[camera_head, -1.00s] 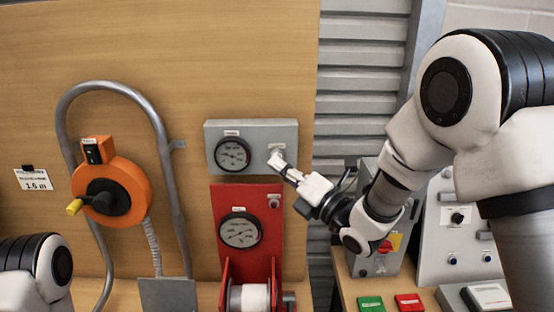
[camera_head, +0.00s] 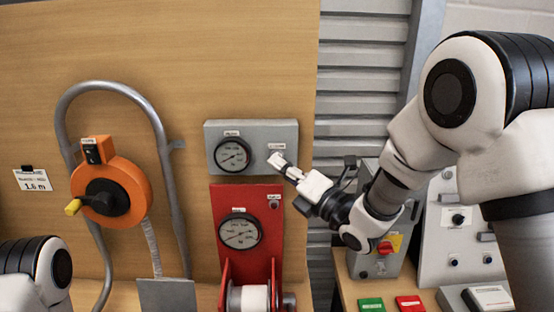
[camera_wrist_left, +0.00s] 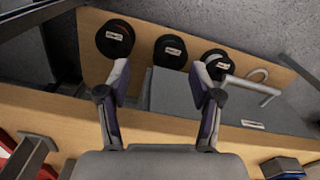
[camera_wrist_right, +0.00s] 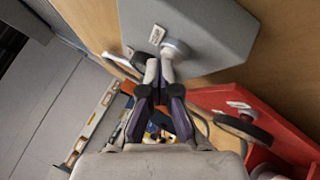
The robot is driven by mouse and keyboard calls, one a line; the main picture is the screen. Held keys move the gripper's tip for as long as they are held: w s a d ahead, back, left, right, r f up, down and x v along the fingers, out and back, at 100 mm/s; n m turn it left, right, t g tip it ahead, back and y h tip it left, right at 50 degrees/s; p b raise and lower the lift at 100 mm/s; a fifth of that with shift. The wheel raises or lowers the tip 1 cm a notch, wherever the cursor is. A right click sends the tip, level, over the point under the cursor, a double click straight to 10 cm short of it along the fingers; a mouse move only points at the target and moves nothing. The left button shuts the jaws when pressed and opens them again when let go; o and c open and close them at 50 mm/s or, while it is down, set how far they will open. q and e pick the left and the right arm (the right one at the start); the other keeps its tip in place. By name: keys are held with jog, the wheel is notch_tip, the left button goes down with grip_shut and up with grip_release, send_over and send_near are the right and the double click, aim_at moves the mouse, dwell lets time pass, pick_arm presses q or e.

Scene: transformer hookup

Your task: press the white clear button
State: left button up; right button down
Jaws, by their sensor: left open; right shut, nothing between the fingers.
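The grey panel (camera_head: 255,135) on the wooden board carries a round gauge (camera_head: 232,154) and, to its right, a small label above the button. My left gripper (camera_wrist_left: 163,80) is open and empty, above dark round items (camera_wrist_left: 115,38) on a wooden surface.
A red panel (camera_head: 225,200) with a gauge and small button sits just below the grey one. An orange reel (camera_head: 135,190) and bent pipe are at left. A grey box with a red switch (camera_head: 386,247) stands below my right arm.

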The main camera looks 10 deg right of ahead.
jog(key=shift+s+a+b, duration=0.2)
jog(key=shift+s+b, duration=0.4)
jog(key=shift+s, duration=0.15)
jog(key=s+b, duration=0.1)
jog(key=s, duration=0.1)
jog(key=s+a+b, duration=0.1)
jog(key=s, duration=0.2)
jog(key=shift+b, duration=0.3)
